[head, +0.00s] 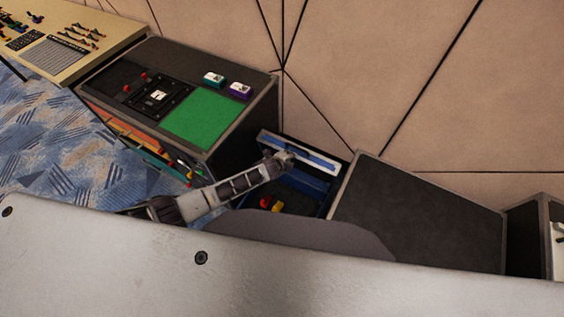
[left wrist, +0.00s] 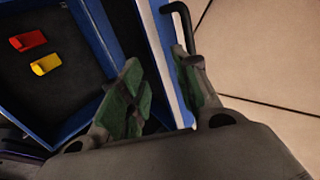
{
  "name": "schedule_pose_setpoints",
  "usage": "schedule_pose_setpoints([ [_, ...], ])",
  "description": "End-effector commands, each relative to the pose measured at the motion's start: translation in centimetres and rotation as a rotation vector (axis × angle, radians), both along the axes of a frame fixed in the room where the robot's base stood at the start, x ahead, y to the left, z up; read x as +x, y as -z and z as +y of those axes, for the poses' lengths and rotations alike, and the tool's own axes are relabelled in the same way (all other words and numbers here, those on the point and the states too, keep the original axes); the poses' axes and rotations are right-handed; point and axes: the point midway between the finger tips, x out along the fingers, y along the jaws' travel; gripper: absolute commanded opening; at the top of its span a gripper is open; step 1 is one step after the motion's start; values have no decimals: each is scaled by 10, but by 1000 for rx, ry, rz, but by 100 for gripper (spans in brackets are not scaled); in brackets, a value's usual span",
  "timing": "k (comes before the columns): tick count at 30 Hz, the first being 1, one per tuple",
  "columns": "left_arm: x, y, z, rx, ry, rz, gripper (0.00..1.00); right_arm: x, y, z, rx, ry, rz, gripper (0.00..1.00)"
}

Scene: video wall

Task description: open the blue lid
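The blue lid (head: 312,153) stands raised at the back of an open blue-edged box (head: 291,187) in the head view. In the left wrist view, the lid (left wrist: 158,42) runs as a blue and pale strip between and behind my fingers, with a black handle (left wrist: 181,12) at its top. My left gripper (head: 285,160) is at the lid's upper edge. In the left wrist view my left gripper (left wrist: 160,82) has its two green-padded fingers apart, one on each side of the strip; I cannot tell whether they touch it. My right gripper is out of view.
A red block (left wrist: 29,40) and a yellow block (left wrist: 46,64) lie inside the box. A dark cabinet with a green panel (head: 203,121) stands left of it. A plain dark case (head: 417,212) stands right. A tan panelled wall (head: 380,70) is close behind.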

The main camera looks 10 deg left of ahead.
Motion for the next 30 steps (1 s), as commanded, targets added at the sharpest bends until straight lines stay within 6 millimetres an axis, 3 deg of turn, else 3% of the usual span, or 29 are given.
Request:
schedule_pose_setpoints([
  [30,-43,-44,17,0,-1,0,31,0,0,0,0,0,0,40],
])
